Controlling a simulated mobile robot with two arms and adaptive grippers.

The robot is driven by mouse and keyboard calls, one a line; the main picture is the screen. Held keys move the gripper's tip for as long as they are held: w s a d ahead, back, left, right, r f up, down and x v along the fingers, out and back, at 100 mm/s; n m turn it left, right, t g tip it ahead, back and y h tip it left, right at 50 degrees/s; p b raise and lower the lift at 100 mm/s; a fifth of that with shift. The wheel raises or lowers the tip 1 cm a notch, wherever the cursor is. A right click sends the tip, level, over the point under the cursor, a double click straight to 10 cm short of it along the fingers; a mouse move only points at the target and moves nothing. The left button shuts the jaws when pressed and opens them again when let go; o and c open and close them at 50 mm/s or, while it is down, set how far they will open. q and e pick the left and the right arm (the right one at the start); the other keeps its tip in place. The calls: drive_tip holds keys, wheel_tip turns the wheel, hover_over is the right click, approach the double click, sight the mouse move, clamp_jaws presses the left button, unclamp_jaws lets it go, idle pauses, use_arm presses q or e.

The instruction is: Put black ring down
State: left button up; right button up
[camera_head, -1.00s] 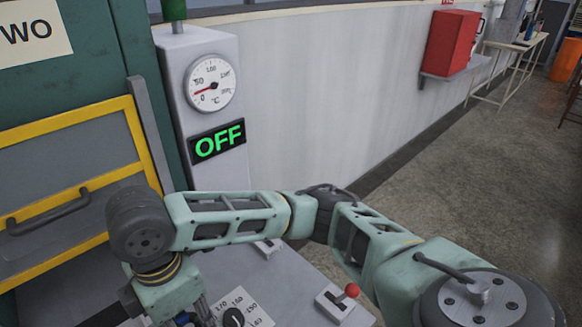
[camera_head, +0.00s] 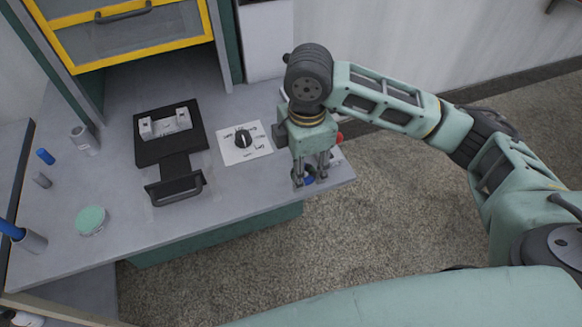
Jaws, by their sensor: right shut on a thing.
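My right gripper (camera_head: 311,178) points down over the right front corner of the grey worktop (camera_head: 240,192). It is shut on a small dark thing with a blue patch, mostly hidden between the fingers. This fits the black ring, but its ring shape cannot be made out. I cannot tell whether it touches the worktop. My left gripper is not in view.
A black fixture with a handle (camera_head: 175,187) and a dial plate (camera_head: 242,155) lie left of the gripper. A red knob (camera_head: 338,138) is just behind it. A green round lid (camera_head: 91,220) and blue-tipped tubes stand at left. The yellow-framed door (camera_head: 130,32) is behind.

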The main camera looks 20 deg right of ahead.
sight(286, 174)
drive_tip(key=w, duration=0.1)
drive_tip(key=w+f, duration=0.1)
drive_tip(key=w+a+f, duration=0.1)
drive_tip(key=w, duration=0.2)
drive_tip(key=w+f, duration=0.1)
drive_tip(key=f+p, duration=0.1)
drive_tip(key=shift+w+a, duration=0.25)
drive_tip(key=shift+w, duration=0.15)
drive_tip(key=shift+w+a+f, duration=0.1)
drive_tip(key=shift+w+f, duration=0.25)
drive_tip(key=shift+f, duration=0.15)
wheel_tip(286, 174, down, 3)
drive_tip(key=shift+f+p, duration=0.1)
drive_tip(key=shift+p, duration=0.4)
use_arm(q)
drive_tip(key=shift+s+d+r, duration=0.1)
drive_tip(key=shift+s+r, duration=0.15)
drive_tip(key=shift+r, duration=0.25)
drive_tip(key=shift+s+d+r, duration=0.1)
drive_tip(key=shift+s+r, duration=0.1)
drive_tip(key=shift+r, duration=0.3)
use_arm(e)
drive_tip(key=shift+f, duration=0.2)
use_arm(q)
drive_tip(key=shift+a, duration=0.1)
use_arm(e)
drive_tip(key=shift+f, duration=0.15)
drive_tip(key=o, duration=1)
